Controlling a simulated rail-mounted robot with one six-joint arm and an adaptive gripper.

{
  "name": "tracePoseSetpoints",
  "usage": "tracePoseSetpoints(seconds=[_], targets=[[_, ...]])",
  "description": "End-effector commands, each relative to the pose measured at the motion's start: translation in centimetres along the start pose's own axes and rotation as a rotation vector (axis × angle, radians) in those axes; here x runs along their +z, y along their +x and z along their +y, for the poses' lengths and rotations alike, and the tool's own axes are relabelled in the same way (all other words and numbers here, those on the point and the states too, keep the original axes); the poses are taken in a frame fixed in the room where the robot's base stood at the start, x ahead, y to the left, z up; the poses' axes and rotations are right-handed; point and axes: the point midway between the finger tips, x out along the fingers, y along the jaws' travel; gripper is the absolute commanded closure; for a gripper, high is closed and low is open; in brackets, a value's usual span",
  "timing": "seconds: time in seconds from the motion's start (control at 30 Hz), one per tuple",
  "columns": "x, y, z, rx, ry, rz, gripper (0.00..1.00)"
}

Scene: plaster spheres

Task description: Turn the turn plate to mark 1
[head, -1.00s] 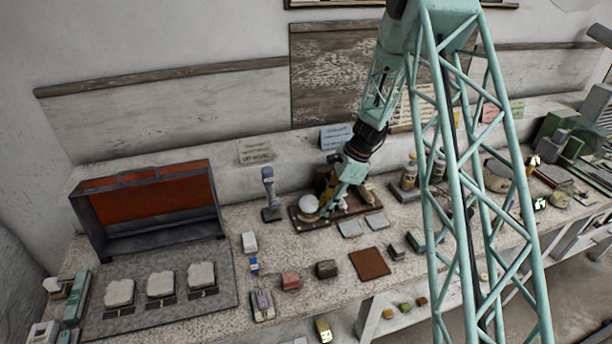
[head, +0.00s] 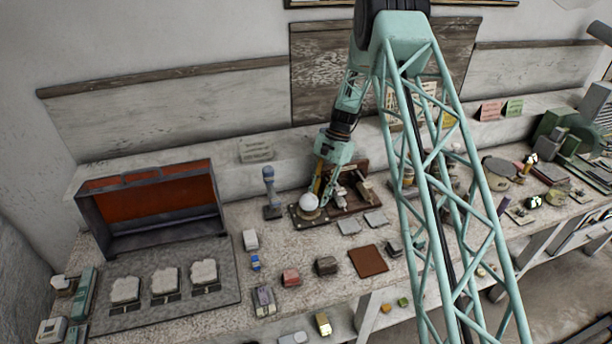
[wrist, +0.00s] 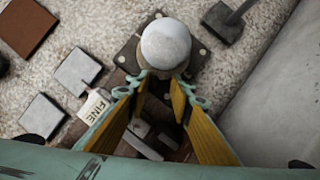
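In the wrist view the sphere (wrist: 166,42) is at top centre. It hides most of the turn plate, whose square, screwed-down base (wrist: 128,52) shows around it. My gripper (wrist: 166,76) is open. Its two yellow-padded fingers point at the near side of the sphere, with a gap between them. Whether the tips touch the sphere or plate cannot be told. No mark numbers can be read.
The wooden board (head: 340,213) carries small fittings beside my gripper. A label reading FINE (wrist: 96,104) lies close left of the fingers. A blue-grey stand (head: 270,190) is left of the sphere. Grey tiles (head: 350,227) and a brown square (head: 368,260) lie in front.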

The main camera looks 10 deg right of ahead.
Motion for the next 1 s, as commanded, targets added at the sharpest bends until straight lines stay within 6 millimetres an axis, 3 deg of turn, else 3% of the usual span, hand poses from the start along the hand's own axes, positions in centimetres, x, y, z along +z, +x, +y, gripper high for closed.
tracePoseSetpoints(seconds=[0.93, 1.0], targets=[[2.0, 0.6, -4.5, 0.316, -0.764, 0.000, 0.80], [1.9, -0.1, -4.7, 0.319, -0.774, 0.002, 0.80]])
